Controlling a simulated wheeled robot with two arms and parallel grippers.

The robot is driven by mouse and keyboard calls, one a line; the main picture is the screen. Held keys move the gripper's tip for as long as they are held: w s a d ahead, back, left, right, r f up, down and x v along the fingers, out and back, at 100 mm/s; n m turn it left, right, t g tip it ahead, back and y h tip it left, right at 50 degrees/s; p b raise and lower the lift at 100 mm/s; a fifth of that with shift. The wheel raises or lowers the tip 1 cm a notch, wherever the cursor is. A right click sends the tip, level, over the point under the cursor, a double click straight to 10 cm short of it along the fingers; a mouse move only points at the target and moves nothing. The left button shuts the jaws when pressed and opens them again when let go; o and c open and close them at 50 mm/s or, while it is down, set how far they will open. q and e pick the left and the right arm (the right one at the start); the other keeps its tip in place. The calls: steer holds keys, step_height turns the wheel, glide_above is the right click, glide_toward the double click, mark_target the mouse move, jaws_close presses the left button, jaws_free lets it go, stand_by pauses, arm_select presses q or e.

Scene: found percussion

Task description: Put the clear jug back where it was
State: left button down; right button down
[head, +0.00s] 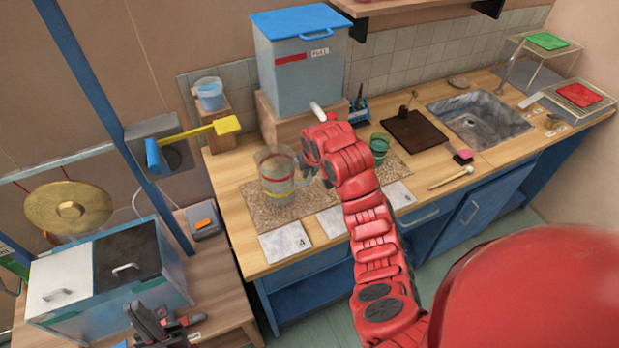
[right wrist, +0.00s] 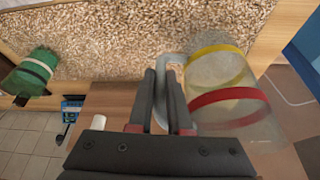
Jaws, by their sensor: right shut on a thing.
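The clear jug (head: 276,178), with a red band and a yellow band, is upright over the left part of the speckled mat (head: 255,206) in the head view. My right gripper (head: 308,170) is shut on its handle (right wrist: 172,72), on the jug's right side. In the right wrist view the jug (right wrist: 222,75) is just right of the fingers (right wrist: 166,80). I cannot tell whether its base touches the mat. My left gripper (head: 163,326) is low at the left, away from the jug, and its jaws are unclear.
A grey tank (head: 300,75) with a blue lid and white spout stands behind the jug. A green cup (head: 379,146) is on the mat's right part. Numbered cards (head: 285,242) lie along the front. A blue cup (head: 210,92) stands on a block at the left.

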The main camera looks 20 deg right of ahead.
mark_target(310, 180)
steer(key=shift+f+p, duration=0.25)
steer(key=shift+p, duration=0.1)
step_height(310, 180, down, 2)
steer(key=shift+f+p, duration=0.2)
steer(key=shift+p, duration=0.65)
steer(key=shift+f, duration=0.4)
steer(key=c, duration=0.8)
jaws_free()
steer(key=shift+c, duration=0.2)
